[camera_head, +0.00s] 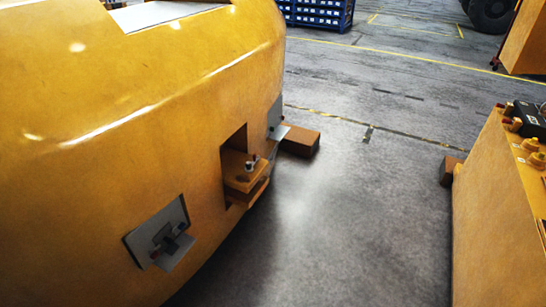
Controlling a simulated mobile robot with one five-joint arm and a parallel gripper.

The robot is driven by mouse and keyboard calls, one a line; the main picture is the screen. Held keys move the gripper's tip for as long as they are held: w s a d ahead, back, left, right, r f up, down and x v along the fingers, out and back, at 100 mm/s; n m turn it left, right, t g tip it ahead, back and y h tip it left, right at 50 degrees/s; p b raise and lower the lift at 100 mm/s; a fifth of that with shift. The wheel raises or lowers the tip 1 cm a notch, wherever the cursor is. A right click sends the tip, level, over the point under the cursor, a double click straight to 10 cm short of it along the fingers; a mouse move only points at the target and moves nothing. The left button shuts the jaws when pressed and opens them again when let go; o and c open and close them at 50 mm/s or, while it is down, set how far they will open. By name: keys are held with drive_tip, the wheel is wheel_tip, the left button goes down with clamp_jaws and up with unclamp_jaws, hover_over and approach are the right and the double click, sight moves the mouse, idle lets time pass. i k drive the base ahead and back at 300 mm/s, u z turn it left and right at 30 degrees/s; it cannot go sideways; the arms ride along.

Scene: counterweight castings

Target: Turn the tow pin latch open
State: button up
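A large yellow casting (90,120) fills the left side. A dark recess in its face holds a yellow tow bracket (243,184). A small upright pin (249,166) with a dark top stands on the bracket. Lower left on the casting is a grey square plate (143,238) with a dark latch-like part (171,241) across its middle. Another grey plate (274,117) is at the casting's far edge, beyond the recess. I cannot tell which part is the tow pin latch or how it is turned. My gripper is not in view.
A yellow body (490,205) with a black box (530,121) and knobs on top stands at the right. Brown blocks (300,141) lie low beside both yellow bodies. The grey floor (360,215) between them is clear. A blue crate (318,12) stands far back.

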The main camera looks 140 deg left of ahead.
sight(255, 158)
drive_tip(key=z, duration=5.25)
drive_tip(key=i, duration=0.1)
drive_tip(key=z, duration=3.1)
drive_tip(key=i, duration=0.45)
drive_tip(key=u, duration=1.2)
drive_tip(key=k, duration=0.95)
drive_tip(key=z, duration=0.1)
drive_tip(key=i, duration=0.9)
drive_tip(key=u, duration=0.1)
